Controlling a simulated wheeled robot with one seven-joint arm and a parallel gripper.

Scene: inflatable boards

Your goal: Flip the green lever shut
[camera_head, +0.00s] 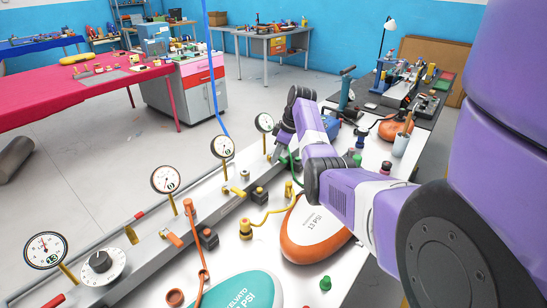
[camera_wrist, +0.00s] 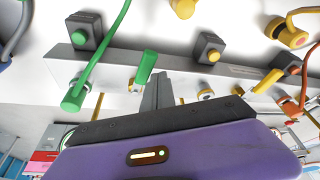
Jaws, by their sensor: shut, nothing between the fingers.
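The green lever (camera_wrist: 147,67) shows in the wrist view, left of centre, standing out at a slight tilt from its valve on the grey metal rail (camera_wrist: 205,70). My gripper (camera_wrist: 159,78) is shut and empty, with its grey fingers just right of the green lever. I cannot tell whether they touch it. A green hose with a green cap (camera_wrist: 73,100) joins the rail to the left of the lever. In the head view my purple arm reaches over the far part of the rail and hides the fingers and most of the lever's surroundings.
A yellow lever (camera_wrist: 268,81) and an orange hose fitting (camera_wrist: 292,108) are to the right on the rail. Black blocks with green (camera_wrist: 84,32) and yellow (camera_wrist: 208,48) buttons stand beside it. Several gauges (camera_head: 165,179) rise along the rail. An orange-and-white board (camera_head: 314,230) lies on the table.

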